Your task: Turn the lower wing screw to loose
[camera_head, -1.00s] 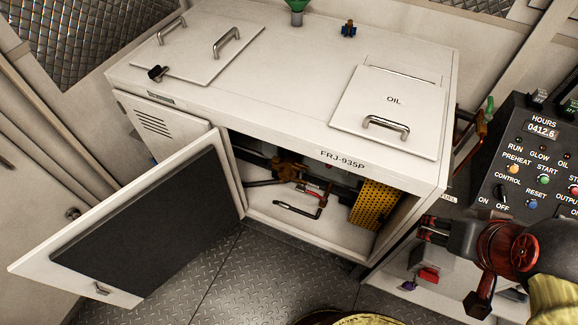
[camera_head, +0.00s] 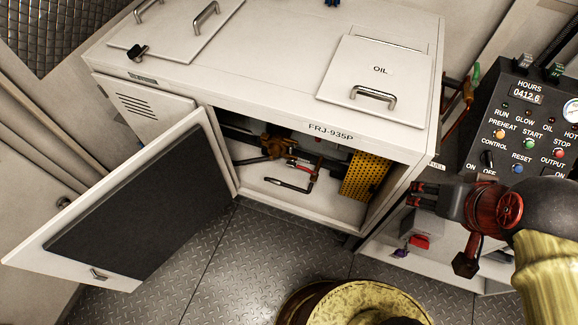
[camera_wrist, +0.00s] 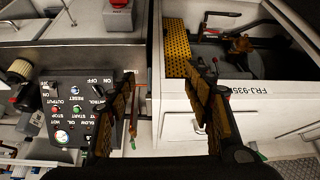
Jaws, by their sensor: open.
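My gripper (camera_head: 416,195) is open and empty, in front of the right end of the white cabinet (camera_head: 270,75). In the wrist view its two fingers (camera_wrist: 164,85) stand wide apart, between the control panel and the open cabinet bay, touching nothing that I can see. I cannot pick out the lower wing screw with certainty. A black wing-shaped knob (camera_head: 137,52) sits on the cabinet's left top lid. A small purple part (camera_head: 400,253) shows low at the right, below my gripper, too small to identify.
The cabinet door (camera_head: 130,215) hangs open at the left. The bay holds a yellow perforated guard (camera_head: 365,177), a brass-coloured fitting (camera_head: 278,146) and a red-and-black handle (camera_head: 292,186). The control panel (camera_head: 520,130) is at the right.

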